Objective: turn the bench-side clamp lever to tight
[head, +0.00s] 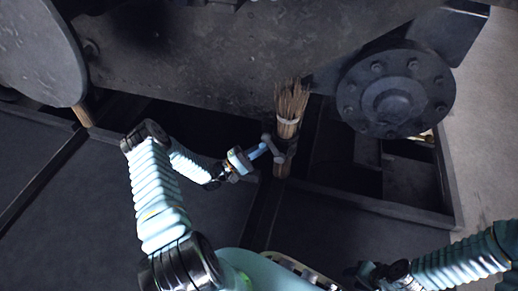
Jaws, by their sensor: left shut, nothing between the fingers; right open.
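My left gripper (279,146) is at the picture's middle, in front of a bundle of pale bristles with a wooden handle (283,170). Its dark fingers overlap the handle just below the bristles. The fingers are shut with nothing between them; I cannot tell whether they touch the handle. I cannot make out a clamp lever or its position; it may be hidden or lost in the dark area around the gripper. My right gripper is out of view; only part of my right arm shows at the lower right.
A large dark metal beam (230,60) spans the top, with a bolted round flange (395,90) at right and a grey disc (40,50) at upper left. A dark framed tray edge (370,202) lies below the flange. Pale floor (485,130) is clear at far right.

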